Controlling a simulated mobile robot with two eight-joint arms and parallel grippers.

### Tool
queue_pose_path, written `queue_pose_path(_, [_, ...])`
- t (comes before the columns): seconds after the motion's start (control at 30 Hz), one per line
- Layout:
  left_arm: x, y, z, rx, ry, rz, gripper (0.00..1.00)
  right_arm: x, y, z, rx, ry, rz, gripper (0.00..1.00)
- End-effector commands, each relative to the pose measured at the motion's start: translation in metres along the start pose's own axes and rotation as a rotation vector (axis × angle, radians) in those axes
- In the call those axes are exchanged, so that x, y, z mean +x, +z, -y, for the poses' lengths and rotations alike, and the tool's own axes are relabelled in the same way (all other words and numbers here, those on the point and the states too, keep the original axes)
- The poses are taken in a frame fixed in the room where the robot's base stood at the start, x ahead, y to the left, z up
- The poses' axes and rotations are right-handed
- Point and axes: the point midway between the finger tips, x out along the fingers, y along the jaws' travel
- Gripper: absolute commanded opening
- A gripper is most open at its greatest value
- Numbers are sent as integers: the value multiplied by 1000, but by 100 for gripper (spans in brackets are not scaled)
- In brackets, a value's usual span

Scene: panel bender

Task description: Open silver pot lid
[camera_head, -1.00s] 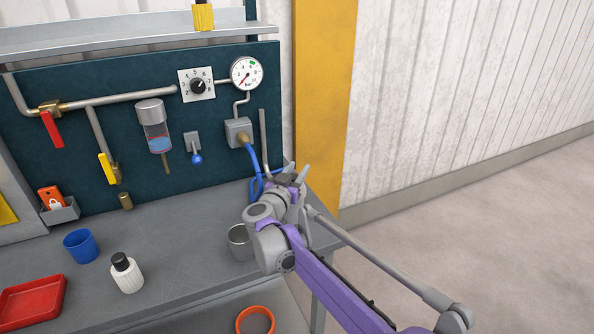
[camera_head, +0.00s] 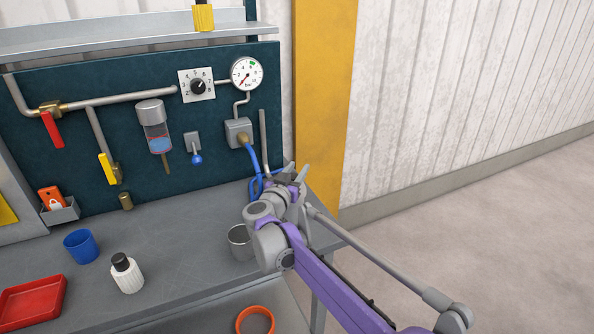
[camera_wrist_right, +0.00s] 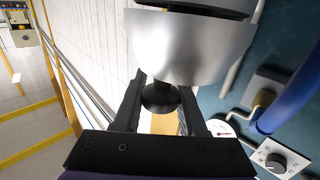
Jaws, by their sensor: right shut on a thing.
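In the right wrist view, a silver rounded piece (camera_wrist_right: 185,45), which looks like the pot lid, has a black knob (camera_wrist_right: 160,97) on a short stem. My right gripper (camera_wrist_right: 163,86) is shut on the knob, with one dark finger on each side. A dark rim shows beyond the silver piece; I cannot tell whether the lid sits on the pot or is apart from it. My left gripper is not in view.
A silver cup (camera_head: 240,241) stands beside my right arm, partly hidden. A blue cup (camera_head: 81,246), white bottle (camera_head: 127,275), red tray (camera_head: 32,301) and orange ring (camera_head: 255,321) are left or in front. A blue hose (camera_head: 253,165) hangs close behind the gripper.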

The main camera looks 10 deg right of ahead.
Motion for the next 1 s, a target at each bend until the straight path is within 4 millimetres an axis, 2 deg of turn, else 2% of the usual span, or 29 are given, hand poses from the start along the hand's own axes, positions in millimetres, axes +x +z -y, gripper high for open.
queue_pose_path(0.53, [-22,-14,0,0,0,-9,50,18,-17,19,-241,-2,244,0])
queue_pose_path(1.0, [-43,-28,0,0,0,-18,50,31,-19,32,-406,-1,406,0])
